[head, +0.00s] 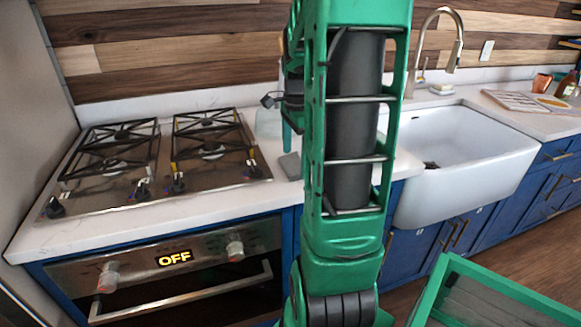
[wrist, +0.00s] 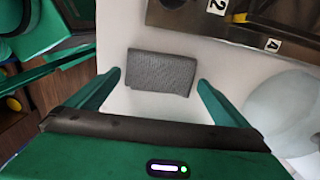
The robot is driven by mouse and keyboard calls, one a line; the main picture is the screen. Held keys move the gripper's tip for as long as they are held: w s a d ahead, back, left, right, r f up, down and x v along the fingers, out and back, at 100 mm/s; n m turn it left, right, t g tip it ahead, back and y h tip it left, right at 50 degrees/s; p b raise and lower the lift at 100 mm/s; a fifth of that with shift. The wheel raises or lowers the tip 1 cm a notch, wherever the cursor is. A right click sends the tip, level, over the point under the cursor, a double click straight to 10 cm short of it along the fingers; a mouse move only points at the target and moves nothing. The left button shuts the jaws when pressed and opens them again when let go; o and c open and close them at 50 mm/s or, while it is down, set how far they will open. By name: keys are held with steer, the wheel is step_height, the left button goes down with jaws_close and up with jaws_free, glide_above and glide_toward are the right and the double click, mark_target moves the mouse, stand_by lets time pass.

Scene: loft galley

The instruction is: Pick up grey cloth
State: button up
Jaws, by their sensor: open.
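The grey cloth (wrist: 160,72) lies folded flat on the white counter in the wrist view. It also shows in the head view (head: 290,165), just right of the stove and partly hidden by my arm. My gripper (wrist: 159,79) is open and empty. Its two fingers stand to the left and right of the cloth in the wrist view, apart from it. How high the fingertips are above the counter is hard to tell. My arm hides most of the gripper in the head view.
The gas cooktop (head: 262,172) with black grates is left of the cloth. A pale round item (wrist: 285,105) stands near the cloth on the counter. The white sink (head: 465,150) and faucet (head: 455,55) are to the right. An oven (head: 180,270) reading OFF is below the cooktop.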

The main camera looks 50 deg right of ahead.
mark_target(295, 161)
steer(key=shift+f, duration=0.65)
steer(key=c, duration=0.9)
steer(key=shift+r, duration=0.1)
step_height(295, 161, up, 10)
steer(key=shift+f, duration=0.1)
